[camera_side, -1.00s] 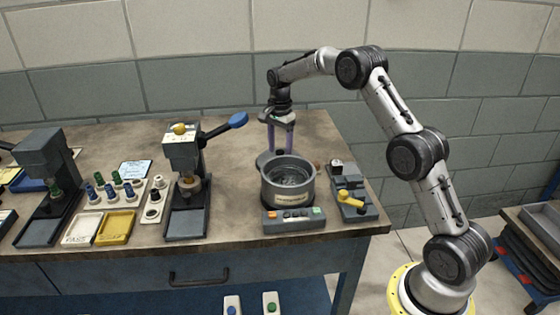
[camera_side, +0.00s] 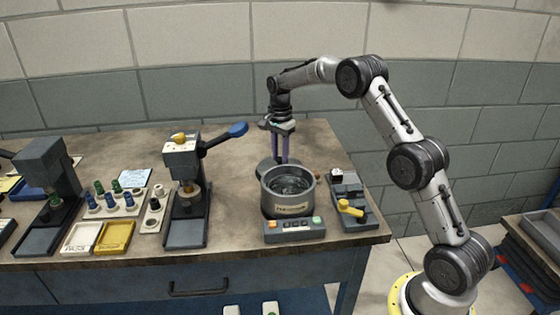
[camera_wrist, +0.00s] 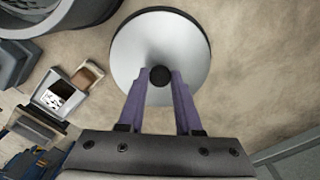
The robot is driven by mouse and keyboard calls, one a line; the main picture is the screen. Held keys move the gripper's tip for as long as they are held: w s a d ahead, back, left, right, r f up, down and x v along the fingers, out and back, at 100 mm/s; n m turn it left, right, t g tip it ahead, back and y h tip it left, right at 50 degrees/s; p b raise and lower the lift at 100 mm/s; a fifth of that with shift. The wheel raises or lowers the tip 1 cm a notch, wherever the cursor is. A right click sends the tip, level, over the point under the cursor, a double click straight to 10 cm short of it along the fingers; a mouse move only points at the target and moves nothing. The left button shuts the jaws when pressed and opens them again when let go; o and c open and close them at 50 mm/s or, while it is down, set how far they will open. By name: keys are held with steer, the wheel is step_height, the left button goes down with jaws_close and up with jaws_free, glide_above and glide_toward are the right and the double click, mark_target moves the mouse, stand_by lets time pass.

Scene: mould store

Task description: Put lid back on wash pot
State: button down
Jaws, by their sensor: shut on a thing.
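The wash pot (camera_side: 288,205) is an open grey cylinder near the front right of the bench, with its dark inside showing. It also shows in the wrist view at the top left (camera_wrist: 62,14). The lid (camera_wrist: 178,35) is a round pale metal disc with a black knob (camera_wrist: 160,76). In the side view the lid (camera_side: 264,169) lies just behind the pot, partly hidden by it. My gripper (camera_wrist: 160,84) points down over the lid, its purple fingers shut on the knob. In the side view my gripper (camera_side: 280,160) is behind the pot. I see no clear gap under the lid.
A control box (camera_side: 295,230) with buttons stands in front of the pot, and a unit with a yellow lever (camera_side: 350,208) to its right. A press (camera_side: 185,200) with a blue-ended handle (camera_side: 238,129) stands left. The bench behind the lid is clear.

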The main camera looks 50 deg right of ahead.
mark_target(280, 160)
step_height(280, 160, up, 10)
steer(key=s+a+r, duration=0.5)
steer(key=s+a, duration=0.7)
steer(key=shift+w+d+f, duration=0.1)
steer(key=shift+f, duration=1.4)
steer(key=shift+w+d+f, duration=0.1)
steer(key=shift+f, duration=1.35)
steer(key=shift+f, duration=0.15)
steer(key=shift+c, duration=0.2)
jaws_free()
step_height(280, 160, up, 7)
stand_by(1.3)
steer(key=shift+c, duration=0.2)
